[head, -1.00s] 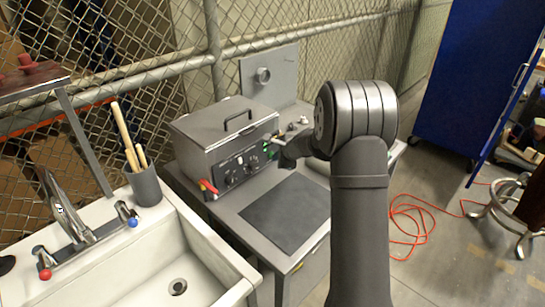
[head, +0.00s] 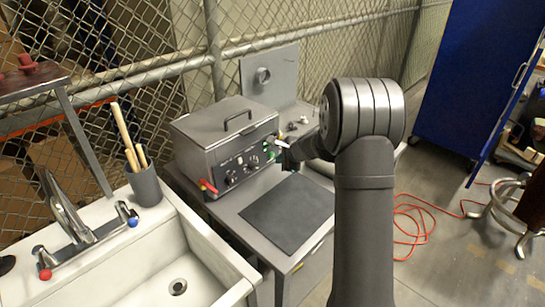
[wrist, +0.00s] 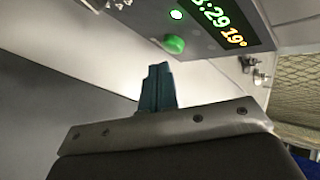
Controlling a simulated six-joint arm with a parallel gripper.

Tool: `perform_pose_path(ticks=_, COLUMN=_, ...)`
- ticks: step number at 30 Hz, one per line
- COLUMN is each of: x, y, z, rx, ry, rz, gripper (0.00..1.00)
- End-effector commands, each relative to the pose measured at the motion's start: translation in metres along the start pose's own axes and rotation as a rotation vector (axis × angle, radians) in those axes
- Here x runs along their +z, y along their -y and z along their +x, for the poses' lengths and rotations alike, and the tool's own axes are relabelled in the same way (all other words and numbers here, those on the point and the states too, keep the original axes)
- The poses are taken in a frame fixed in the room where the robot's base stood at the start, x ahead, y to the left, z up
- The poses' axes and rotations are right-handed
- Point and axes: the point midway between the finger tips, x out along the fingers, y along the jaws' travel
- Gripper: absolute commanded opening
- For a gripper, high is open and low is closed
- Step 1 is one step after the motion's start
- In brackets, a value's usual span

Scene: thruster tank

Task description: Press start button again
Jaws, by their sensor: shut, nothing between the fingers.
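The tank (head: 225,135) is a grey lidded box with a front panel of dark knobs and a green display, standing on the grey bench. In the head view my gripper (head: 281,143) is at the right end of the panel, and the button is hard to make out there.
A dark flat mat (head: 288,212) lies on the bench before the tank. A red-handled valve (head: 208,187) juts from the tank's lower left corner. A white sink (head: 150,270) with a tool cup (head: 145,186) stands at left. Wire fencing is behind.

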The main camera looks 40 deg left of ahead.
Motion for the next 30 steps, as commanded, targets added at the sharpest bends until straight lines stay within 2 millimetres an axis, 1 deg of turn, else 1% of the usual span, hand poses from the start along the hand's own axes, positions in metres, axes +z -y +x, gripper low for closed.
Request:
perform_pose_path(ticks=5, x=-0.002, y=-0.002, z=-0.003, rx=0.000, ry=0.000, rz=0.001, gripper=0.00)
perform_pose_path(ticks=15, x=-0.019, y=-0.018, z=-0.026, rx=0.000, ry=0.000, rz=0.002, gripper=0.00)
perform_pose_path(ticks=19, x=-0.024, y=-0.024, z=-0.033, rx=0.001, ry=0.000, rz=0.002, gripper=0.00)
perform_pose_path(ticks=30, x=-0.025, y=-0.025, z=-0.035, rx=0.000, ry=0.000, rz=0.000, gripper=0.00)
